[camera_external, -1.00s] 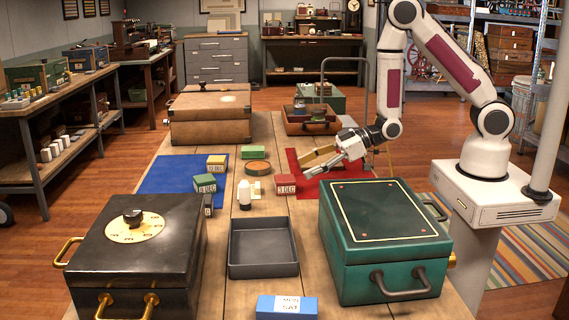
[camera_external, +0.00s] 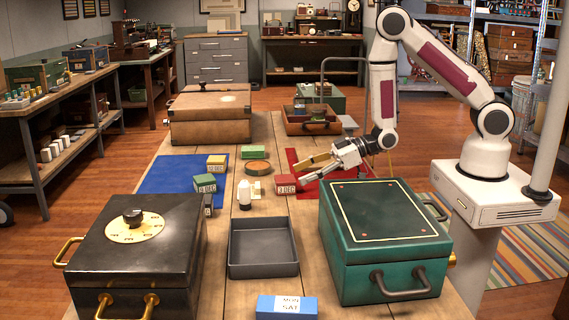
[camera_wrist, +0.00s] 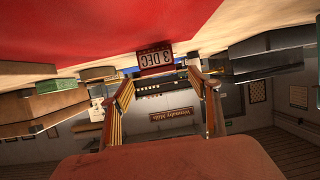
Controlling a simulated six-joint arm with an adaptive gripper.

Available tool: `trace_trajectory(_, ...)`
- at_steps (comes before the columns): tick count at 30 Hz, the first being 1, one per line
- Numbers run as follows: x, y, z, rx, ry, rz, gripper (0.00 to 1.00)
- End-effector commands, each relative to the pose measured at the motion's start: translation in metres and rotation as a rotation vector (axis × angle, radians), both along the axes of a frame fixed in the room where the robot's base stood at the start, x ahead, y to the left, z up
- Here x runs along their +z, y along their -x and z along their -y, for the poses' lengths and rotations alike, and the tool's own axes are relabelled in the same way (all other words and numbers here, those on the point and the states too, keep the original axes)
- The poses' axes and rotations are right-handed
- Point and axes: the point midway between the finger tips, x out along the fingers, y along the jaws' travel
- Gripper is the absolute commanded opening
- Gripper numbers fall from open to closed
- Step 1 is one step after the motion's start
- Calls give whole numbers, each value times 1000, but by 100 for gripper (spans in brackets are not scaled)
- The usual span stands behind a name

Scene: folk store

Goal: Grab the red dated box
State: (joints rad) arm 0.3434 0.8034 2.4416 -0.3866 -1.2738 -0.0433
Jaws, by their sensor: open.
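The red dated box (camera_external: 286,183), marked 3 DEC, sits on the wooden table at the left edge of the red mat (camera_external: 305,196). In the wrist view the red dated box (camera_wrist: 155,58) appears upside down, ahead of and between the fingertips. My gripper (camera_external: 300,173) is open, low over the red mat, with its fingers pointing left just right of the box. In the wrist view my gripper (camera_wrist: 162,82) shows both fingers spread apart with nothing between them. I cannot tell if a fingertip touches the box.
A green dated box (camera_external: 205,184) and a yellow-topped one (camera_external: 216,163) sit on the blue mat (camera_external: 165,178). A white bottle (camera_external: 244,194) and a round brown dish (camera_external: 257,167) stand left of the red box. A large green chest (camera_external: 385,240) and a grey tray (camera_external: 263,262) are nearer the camera.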

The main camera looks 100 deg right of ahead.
Motion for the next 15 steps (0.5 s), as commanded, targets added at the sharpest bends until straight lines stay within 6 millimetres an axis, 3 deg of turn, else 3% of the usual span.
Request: trace_trajectory(15,-3,-8,-1,1,-1,0,61)
